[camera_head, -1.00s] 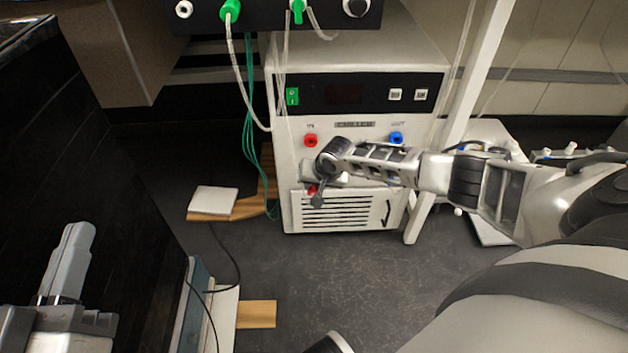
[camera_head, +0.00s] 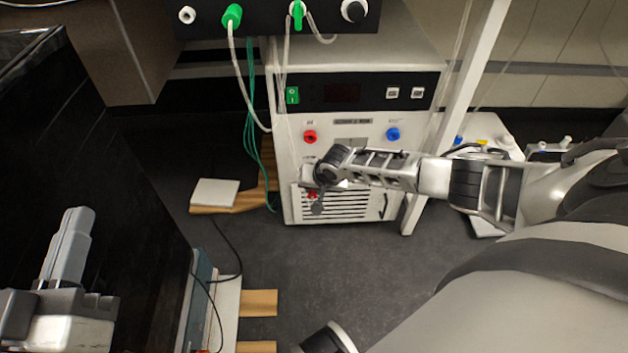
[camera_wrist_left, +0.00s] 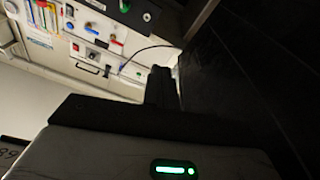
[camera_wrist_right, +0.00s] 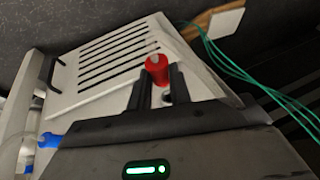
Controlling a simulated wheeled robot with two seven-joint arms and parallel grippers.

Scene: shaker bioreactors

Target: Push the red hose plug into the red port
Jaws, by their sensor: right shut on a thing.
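The red port (camera_head: 310,136) is on the left of the white machine's front panel, with the blue port (camera_head: 393,134) to its right. My right gripper (camera_head: 316,197) is in front of the vent grille, below the red port and apart from it. It is shut on the red hose plug (camera_wrist_right: 157,68), which sticks out between the fingertips in the right wrist view. A small red part of the plug shows in the head view (camera_head: 312,194). My left gripper (camera_head: 68,245) is at the lower left, far from the machine; its fingers look closed and empty.
The white machine (camera_head: 355,155) stands below a dark unit (camera_head: 270,20) with green hose connectors. A white post (camera_head: 455,115) rises at its right. Green cables (camera_head: 250,130) hang at its left. A black cabinet (camera_head: 90,150) fills the left. Floor before the machine is clear.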

